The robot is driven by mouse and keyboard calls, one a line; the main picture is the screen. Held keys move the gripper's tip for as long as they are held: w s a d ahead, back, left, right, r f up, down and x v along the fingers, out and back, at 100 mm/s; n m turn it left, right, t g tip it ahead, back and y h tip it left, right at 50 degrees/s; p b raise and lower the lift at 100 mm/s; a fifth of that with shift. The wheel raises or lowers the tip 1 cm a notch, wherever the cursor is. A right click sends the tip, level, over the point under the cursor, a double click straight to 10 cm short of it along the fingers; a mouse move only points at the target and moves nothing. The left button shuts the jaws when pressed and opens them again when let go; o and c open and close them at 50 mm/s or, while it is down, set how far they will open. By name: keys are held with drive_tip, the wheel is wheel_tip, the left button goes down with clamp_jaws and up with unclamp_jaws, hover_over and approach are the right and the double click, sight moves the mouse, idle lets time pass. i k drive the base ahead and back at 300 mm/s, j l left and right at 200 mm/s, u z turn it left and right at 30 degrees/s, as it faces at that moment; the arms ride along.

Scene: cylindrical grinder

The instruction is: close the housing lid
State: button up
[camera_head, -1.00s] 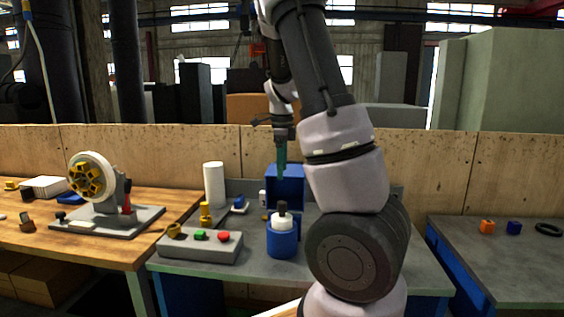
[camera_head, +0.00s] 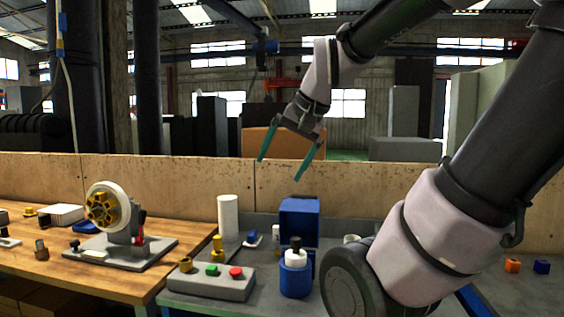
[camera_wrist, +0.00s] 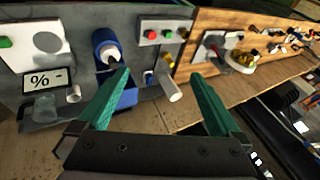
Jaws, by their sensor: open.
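A blue box-shaped piece (camera_head: 298,222) stands upright on the grey bench behind a blue round holder (camera_head: 296,275) with a white, black-topped bottle (camera_head: 296,257). The blue piece may be the housing or its lid; I cannot tell which part is the lid. In the wrist view the blue piece (camera_wrist: 126,99) shows between my fingers, partly behind the left one. My gripper (camera_head: 279,170) has two teal fingers, spread apart and empty, in the air above and behind the blue piece in the head view. It also shows open in the wrist view (camera_wrist: 159,73).
A grey control box (camera_head: 211,283) with green and red buttons and a white cylinder (camera_head: 228,217) stand left of the blue piece. A wheel on a stand (camera_head: 115,215) sits on the wooden table. A low wooden wall (camera_head: 190,182) runs behind the benches.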

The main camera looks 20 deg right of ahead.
sight(301, 218)
drive_tip(key=i+z, duration=0.1)
drive_tip(key=z, duration=0.3)
drive_tip(key=i+z, duration=0.15)
drive_tip(key=z, duration=0.2)
